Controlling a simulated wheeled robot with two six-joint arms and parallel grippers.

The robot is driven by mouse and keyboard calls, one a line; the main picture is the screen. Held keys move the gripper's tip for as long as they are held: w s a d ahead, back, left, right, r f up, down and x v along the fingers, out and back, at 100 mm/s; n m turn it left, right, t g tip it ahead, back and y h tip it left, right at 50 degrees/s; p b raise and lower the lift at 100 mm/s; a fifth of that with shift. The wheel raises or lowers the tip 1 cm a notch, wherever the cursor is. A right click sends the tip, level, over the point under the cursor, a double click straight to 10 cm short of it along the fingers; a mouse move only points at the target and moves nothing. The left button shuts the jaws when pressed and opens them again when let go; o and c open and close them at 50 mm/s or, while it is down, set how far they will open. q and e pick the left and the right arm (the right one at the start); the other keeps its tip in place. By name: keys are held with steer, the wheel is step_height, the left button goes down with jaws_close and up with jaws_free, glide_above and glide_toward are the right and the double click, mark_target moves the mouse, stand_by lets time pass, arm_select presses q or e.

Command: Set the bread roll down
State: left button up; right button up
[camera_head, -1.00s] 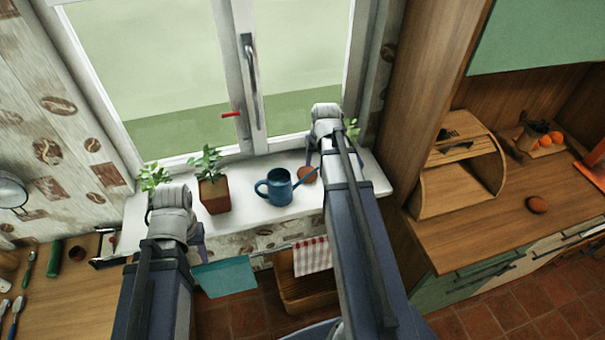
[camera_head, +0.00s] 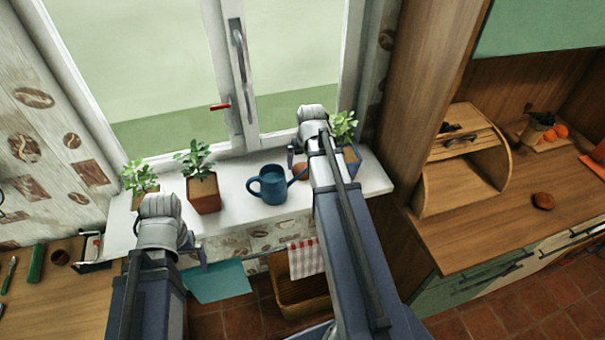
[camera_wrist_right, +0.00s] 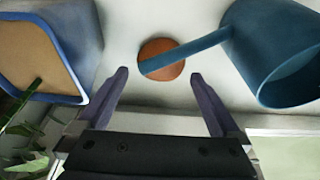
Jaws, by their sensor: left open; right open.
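A round brown bread roll (camera_head: 300,171) lies on the white window sill (camera_head: 240,213), just right of the blue watering can (camera_head: 272,186). In the right wrist view the roll (camera_wrist_right: 161,68) sits on the white surface, and the spout of the can (camera_wrist_right: 275,50) crosses in front of it. My right gripper (camera_wrist_right: 158,78) is open, with its fingertips on either side of the view of the roll and apart from it. In the head view my right arm partly hides this spot. My left gripper (camera_head: 196,252) is open and empty, in front of the sill.
Potted plants stand on the sill, one in a terracotta pot (camera_head: 204,195) and one in a blue-rimmed pot (camera_wrist_right: 48,45) close beside my right gripper. A second brown roll (camera_head: 543,201) lies on the right counter (camera_head: 470,235), near an open wooden bread box (camera_head: 470,175).

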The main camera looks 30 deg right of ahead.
mark_target(303, 168)
steer(key=b+x, duration=0.1)
steer(key=x, duration=0.1)
steer(key=b+x, duration=0.2)
steer(key=shift+s+a+f, duration=0.1)
steer(key=shift+s+f, duration=0.05)
steer(key=shift+s, duration=0.05)
steer(key=c, duration=1.1)
